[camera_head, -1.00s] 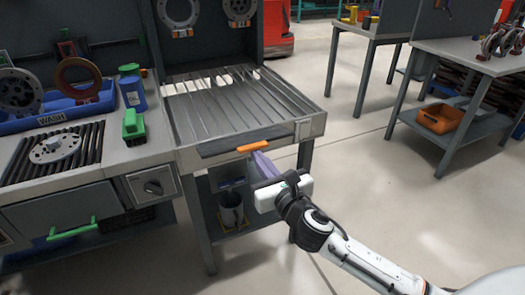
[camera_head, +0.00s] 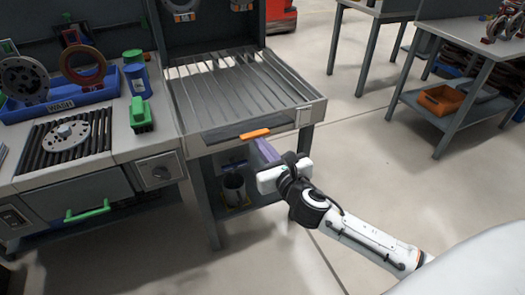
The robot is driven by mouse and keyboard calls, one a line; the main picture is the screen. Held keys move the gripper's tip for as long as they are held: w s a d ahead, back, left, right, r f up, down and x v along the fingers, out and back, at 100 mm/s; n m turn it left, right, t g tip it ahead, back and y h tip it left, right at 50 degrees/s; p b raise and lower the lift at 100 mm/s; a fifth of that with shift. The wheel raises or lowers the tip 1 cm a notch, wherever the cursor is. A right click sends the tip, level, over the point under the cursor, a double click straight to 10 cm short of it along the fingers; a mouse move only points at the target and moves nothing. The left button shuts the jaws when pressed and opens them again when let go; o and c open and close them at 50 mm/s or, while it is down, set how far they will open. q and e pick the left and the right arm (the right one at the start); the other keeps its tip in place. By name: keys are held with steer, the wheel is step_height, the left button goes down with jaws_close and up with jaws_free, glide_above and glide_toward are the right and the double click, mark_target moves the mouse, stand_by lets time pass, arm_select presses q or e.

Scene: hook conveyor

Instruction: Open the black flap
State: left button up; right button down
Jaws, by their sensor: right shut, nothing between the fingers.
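The black flap (camera_head: 222,132) is a dark flat panel in the front of the slatted conveyor table, with an orange handle (camera_head: 255,133) on its front edge. It looks closed, lying along the table's front edge. My right gripper (camera_head: 262,146) comes in from the lower right, its purple fingers pointing up toward the handle. The fingers are shut and empty. Their tips are just below and to the right of the handle; I cannot tell whether they touch it. My left gripper is not in view.
The slatted conveyor bed (camera_head: 235,90) lies behind the flap. A wash counter with a blue tray (camera_head: 45,113), a green brush (camera_head: 141,115) and a green-handled drawer (camera_head: 87,210) stands at left.

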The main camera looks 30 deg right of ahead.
steer(key=s+f+b, duration=0.1)
steer(key=s+f, duration=0.1)
steer(key=s, duration=0.9)
steer(key=shift+a, duration=0.45)
